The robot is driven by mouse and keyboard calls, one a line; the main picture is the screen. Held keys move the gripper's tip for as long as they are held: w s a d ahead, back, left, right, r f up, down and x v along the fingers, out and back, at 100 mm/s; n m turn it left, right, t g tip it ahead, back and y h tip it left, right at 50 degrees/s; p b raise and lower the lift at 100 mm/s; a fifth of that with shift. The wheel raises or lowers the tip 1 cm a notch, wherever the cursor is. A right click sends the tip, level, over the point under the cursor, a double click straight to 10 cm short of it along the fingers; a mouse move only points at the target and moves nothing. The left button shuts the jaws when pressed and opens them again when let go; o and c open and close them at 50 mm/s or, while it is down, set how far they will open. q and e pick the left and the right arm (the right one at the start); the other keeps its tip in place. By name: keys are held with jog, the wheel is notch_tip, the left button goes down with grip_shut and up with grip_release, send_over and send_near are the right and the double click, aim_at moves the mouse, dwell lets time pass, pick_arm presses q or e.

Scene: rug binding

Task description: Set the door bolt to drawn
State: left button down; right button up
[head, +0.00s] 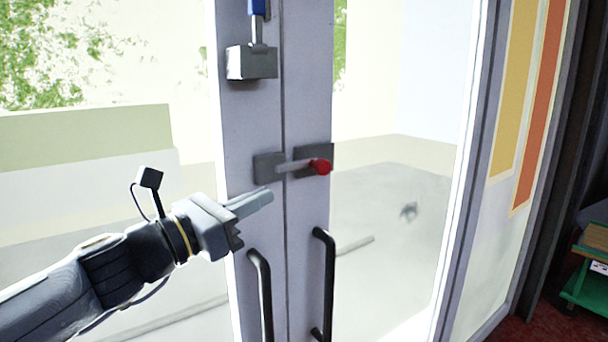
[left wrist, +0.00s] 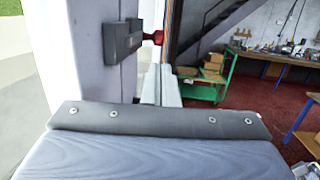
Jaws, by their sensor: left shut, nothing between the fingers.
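The door bolt is a light horizontal bar (head: 293,167) with a red knob (head: 320,166) at its right end. The bar spans the seam between the two door leaves, from a grey plate (head: 266,160) on the left leaf to a grey plate (head: 312,152) on the right leaf. In the left wrist view the red knob (left wrist: 157,37) sticks out beyond a dark plate (left wrist: 123,38). My left gripper (head: 268,196) is shut and empty, its fingertips just below the left plate, apart from the knob. The fingers (left wrist: 158,88) also show in the left wrist view. My right gripper is not in view.
A blue-handled vertical bolt (head: 257,18) with a grey block (head: 252,62) sits higher on the left leaf. Two black pull handles (head: 262,295) (head: 325,285) stand below the bolt. A green cart (left wrist: 205,88) with boxes stands to the right.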

aim_at(322, 173)
pick_arm(q)
jog(key=p+x, duration=0.1)
jog(key=x, duration=0.9)
jog(key=shift+d, duration=0.1)
jog(key=x, duration=0.4)
jog(key=shift+d+f, duration=0.25)
jog(key=shift+f, duration=0.1)
jog(key=shift+s+r, duration=0.1)
jog(key=shift+s, duration=0.05)
